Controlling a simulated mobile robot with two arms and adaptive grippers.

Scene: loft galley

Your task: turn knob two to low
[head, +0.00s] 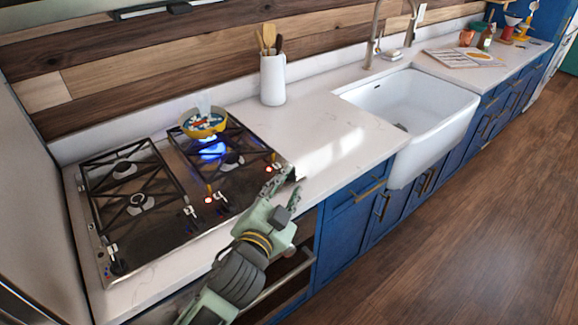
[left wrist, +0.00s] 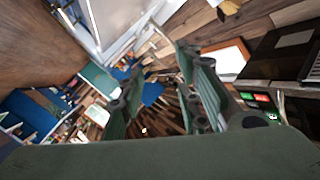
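The black gas cooktop (head: 150,205) is set in the white counter, with small knobs along its front edge. One knob (head: 190,212) is left of centre and another knob (head: 218,196) has an orange-red light beside it. A knob (head: 275,165) at the right end also has a red light by it. I cannot tell which is knob two. A blue flame (head: 212,151) burns at the back right burner. My left gripper (head: 284,181) is over the counter's front edge, close to the right-end knob, without clear contact. Its fingers (left wrist: 165,95) are apart and empty. My right gripper is not in view.
A yellow bowl-like pot (head: 203,124) sits over the flame. A white jug of utensils (head: 272,80) stands behind the counter's clear stretch. The white sink (head: 415,105) is to the right. Blue cabinets (head: 345,235) run below.

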